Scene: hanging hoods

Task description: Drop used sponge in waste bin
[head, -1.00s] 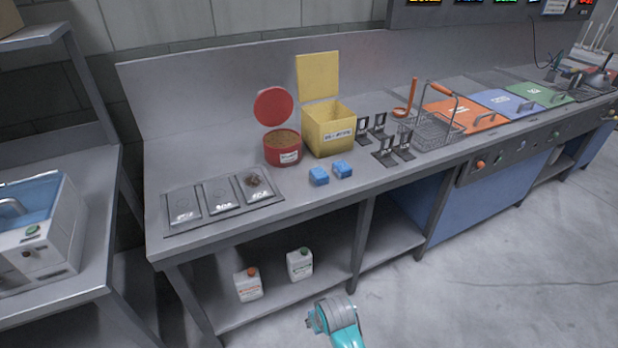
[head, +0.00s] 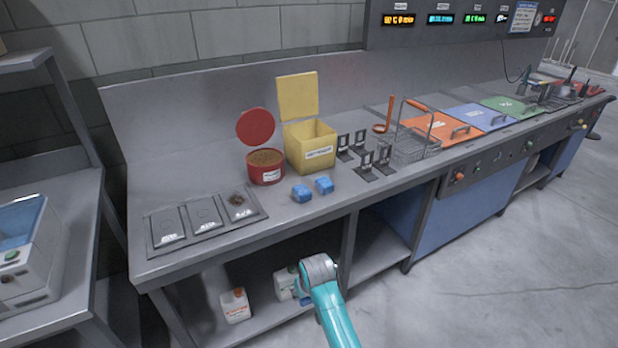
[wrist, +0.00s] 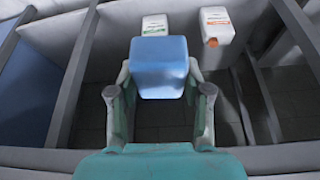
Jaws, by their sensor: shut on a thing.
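In the wrist view my gripper (wrist: 158,84) is shut on a blue sponge-like block (wrist: 158,62), one finger on each side. In the head view my arm's end (head: 319,268) is in front of the bench, below its top; the fingers and held block are mostly hidden there. Two similar blue blocks (head: 302,193) (head: 324,184) lie on the bench. Behind them stand an open yellow bin (head: 310,147) with its lid up and a round red container (head: 265,169), its lid raised, holding brown material. I cannot tell from their small labels which is the waste bin.
A three-panel tray (head: 187,240) with a brown lump (head: 238,199) lies on the bench (head: 280,222) at left. Black stands (head: 365,163) and a wire basket (head: 410,147) are right of the bins. White bottles (head: 235,305) (wrist: 155,25) stand on the lower shelf. Open floor lies right.

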